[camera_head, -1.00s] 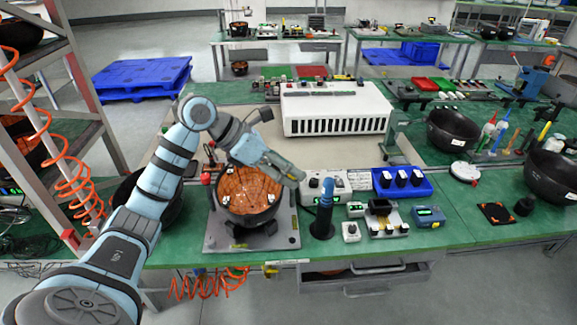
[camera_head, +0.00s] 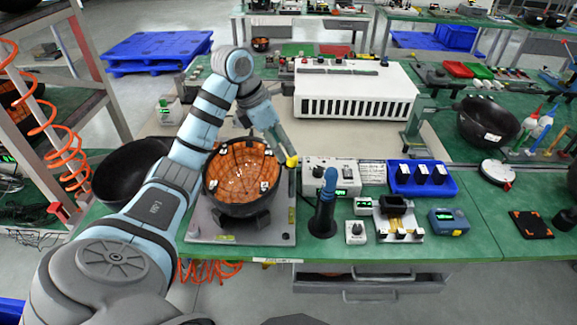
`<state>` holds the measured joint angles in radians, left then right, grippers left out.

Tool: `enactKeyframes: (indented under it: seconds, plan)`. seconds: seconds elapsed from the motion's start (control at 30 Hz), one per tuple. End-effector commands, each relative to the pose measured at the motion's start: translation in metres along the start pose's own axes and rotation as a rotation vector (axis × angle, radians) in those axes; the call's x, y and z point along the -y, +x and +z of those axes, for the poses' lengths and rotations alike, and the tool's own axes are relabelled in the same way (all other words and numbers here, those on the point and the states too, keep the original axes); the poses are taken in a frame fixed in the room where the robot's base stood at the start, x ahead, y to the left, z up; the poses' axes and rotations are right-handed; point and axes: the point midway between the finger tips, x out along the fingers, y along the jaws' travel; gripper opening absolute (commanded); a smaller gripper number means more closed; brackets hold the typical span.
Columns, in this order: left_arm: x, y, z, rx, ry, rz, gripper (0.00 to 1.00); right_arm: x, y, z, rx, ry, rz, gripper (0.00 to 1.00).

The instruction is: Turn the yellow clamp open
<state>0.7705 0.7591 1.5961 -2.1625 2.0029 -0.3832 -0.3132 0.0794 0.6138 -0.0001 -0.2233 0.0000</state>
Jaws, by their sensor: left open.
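A small yellow piece (camera_head: 291,161), which looks like the yellow clamp, shows at the upper right of a black bowl (camera_head: 235,207) with an orange, grid-lined inside. The bowl sits on a grey plate (camera_head: 270,233) on the green bench and has several small white blocks inside. My left gripper (camera_head: 283,148) is open and points down and to the right, with its tips right at the yellow piece. I cannot tell whether they touch it. The gripper partly hides the clamp's surroundings. My right gripper is not in view.
A grey control box (camera_head: 331,177) and a blue upright handle on a black stand (camera_head: 323,218) are close to the right of the bowl. A blue tray (camera_head: 422,191) lies further right. A white vented unit (camera_head: 355,92) stands behind. Another black bowl (camera_head: 128,168) is at left.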

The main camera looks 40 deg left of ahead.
Motion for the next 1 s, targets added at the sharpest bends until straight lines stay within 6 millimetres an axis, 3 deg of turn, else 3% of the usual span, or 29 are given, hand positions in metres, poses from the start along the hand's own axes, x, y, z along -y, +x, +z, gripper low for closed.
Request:
enactKeyframes:
  seconds: [0.03, 0.2, 0.33, 0.5, 0.8, 1.0]
  plan:
    - [0.001, 0.019, -0.002, 0.000, 0.000, -0.005, 0.44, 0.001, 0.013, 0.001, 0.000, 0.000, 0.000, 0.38]
    - [0.001, 0.043, 0.002, -0.001, 0.001, -0.004, 0.44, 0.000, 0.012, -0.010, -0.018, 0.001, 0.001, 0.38]
    - [0.001, 0.048, 0.003, 0.000, 0.003, -0.002, 0.44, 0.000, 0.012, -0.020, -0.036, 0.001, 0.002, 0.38]
    - [0.001, 0.048, 0.003, 0.000, 0.004, -0.002, 0.44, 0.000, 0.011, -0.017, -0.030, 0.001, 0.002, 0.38]
    - [0.001, 0.048, 0.004, 0.001, 0.004, -0.003, 0.00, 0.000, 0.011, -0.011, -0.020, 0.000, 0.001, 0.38]
    - [0.002, 0.048, 0.004, 0.001, 0.011, -0.007, 0.00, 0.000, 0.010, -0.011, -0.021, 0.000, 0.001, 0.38]
